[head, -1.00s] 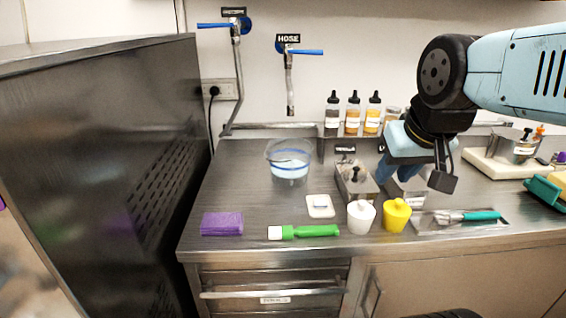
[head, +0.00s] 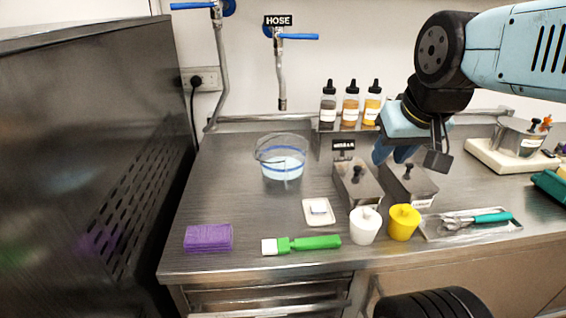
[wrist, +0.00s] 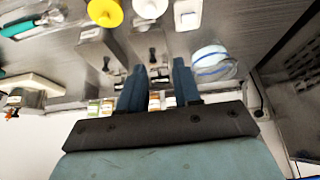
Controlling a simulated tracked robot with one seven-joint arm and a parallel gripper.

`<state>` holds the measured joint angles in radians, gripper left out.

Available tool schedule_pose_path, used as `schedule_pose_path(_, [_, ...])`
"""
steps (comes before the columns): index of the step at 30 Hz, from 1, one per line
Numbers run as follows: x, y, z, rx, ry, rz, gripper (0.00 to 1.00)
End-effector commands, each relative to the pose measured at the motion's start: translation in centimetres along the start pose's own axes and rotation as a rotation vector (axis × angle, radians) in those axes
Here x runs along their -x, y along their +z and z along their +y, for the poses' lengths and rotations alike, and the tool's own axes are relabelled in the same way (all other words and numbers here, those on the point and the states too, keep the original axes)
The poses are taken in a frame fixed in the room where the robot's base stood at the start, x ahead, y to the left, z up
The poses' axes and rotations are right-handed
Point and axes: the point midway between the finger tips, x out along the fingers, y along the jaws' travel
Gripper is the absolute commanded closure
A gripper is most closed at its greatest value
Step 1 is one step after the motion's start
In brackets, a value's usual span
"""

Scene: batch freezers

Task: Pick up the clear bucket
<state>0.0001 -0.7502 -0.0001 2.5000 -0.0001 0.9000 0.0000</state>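The clear bucket (head: 283,160) stands upright on the steel counter in the head view, left of the middle, with a blue band and a raised wire-like handle. It also shows in the wrist view (wrist: 212,66), right of my fingers. My gripper (head: 393,154) hangs above the counter to the right of the bucket, over the metal containers. In the wrist view my gripper's two blue fingers (wrist: 158,76) stand apart with nothing between them. The gripper is open and does not touch the bucket.
A purple sponge block (head: 208,237), a green-handled brush (head: 302,243), a white dish (head: 318,211), and white (head: 365,225) and yellow (head: 404,223) pots line the front. Metal containers (head: 357,185) stand right of the bucket. Bottles (head: 351,106) stand behind. Counter left of the bucket is clear.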

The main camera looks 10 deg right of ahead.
Motion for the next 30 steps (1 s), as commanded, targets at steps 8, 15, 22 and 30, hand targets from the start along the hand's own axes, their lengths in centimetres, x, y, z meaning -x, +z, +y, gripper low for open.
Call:
schedule_pose_path(8, [-0.2, -1.0, -0.2, -0.020, -0.001, -0.017, 0.67])
schedule_pose_path(15, [-1.8, -5.6, -2.9, -0.137, 0.001, -0.102, 0.67])
schedule_pose_path(22, [-4.9, -10.7, -4.7, -0.272, 0.012, -0.200, 0.67])
schedule_pose_path(30, [-10.1, -16.0, -7.2, -0.430, 0.035, -0.315, 0.67])
